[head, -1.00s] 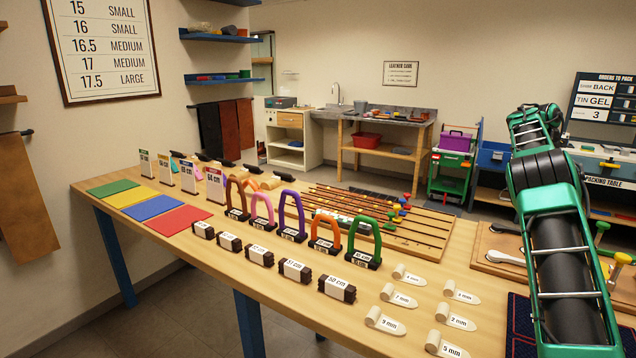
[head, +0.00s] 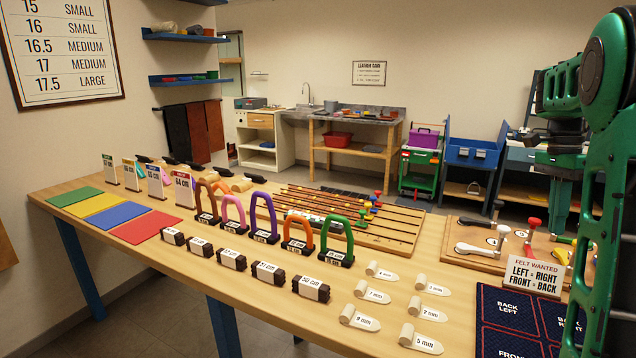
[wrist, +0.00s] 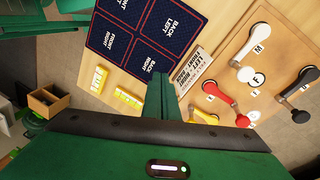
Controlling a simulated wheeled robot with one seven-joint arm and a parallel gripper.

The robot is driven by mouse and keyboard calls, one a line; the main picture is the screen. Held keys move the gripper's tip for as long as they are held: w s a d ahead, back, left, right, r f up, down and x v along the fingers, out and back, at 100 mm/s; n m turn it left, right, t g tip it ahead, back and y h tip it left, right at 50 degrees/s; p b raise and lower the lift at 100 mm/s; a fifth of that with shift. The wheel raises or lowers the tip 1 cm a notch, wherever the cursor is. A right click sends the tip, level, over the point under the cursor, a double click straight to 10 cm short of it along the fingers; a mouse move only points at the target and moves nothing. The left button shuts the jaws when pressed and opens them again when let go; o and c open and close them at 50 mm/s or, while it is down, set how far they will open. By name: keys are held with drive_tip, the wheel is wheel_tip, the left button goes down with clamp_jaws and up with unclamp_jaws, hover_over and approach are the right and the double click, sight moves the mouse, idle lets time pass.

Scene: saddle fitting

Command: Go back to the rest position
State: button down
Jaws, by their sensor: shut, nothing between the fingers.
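My green arm fills the right edge of the head view, raised and folded over the right end of the workbench (head: 110,190). My gripper (wrist: 161,88) shows in the wrist view as a green pair of fingers pressed together, with nothing between them. It points down over the bench near the dark blue felt mat (wrist: 150,30) and the felt sign (wrist: 193,68). I cannot see the fingertips clearly in the head view, where the arm covers part of the bench's right end.
The mat (head: 500,340) and sign (head: 533,276) stand close to my arm. A board with coloured levers (head: 470,262) lies behind. Several arches (head: 264,217), labelled blocks (head: 311,289) and felt pieces (head: 421,341) cover the bench. Two yellow items (wrist: 128,97) lie beside the mat.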

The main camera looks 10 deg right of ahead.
drive_tip(key=s+a+f+n+t, duration=0.1)
drive_tip(key=s+a+f+n, duration=0.5)
drive_tip(key=s+a, duration=0.4)
drive_tip(key=s+a+f+n+t, duration=0.1)
drive_tip(key=s+a+f+n, duration=0.5)
drive_tip(key=s+a+n, duration=0.2)
drive_tip(key=s+a, duration=0.2)
drive_tip(key=s, duration=0.2)
drive_tip(key=shift+f, duration=0.3)
drive_tip(key=shift+w+d+f, duration=0.1)
drive_tip(key=shift+w+f, duration=0.25)
drive_tip(key=shift+w, duration=0.45)
drive_tip(key=shift+s+r, duration=0.1)
drive_tip(key=shift+s, duration=0.05)
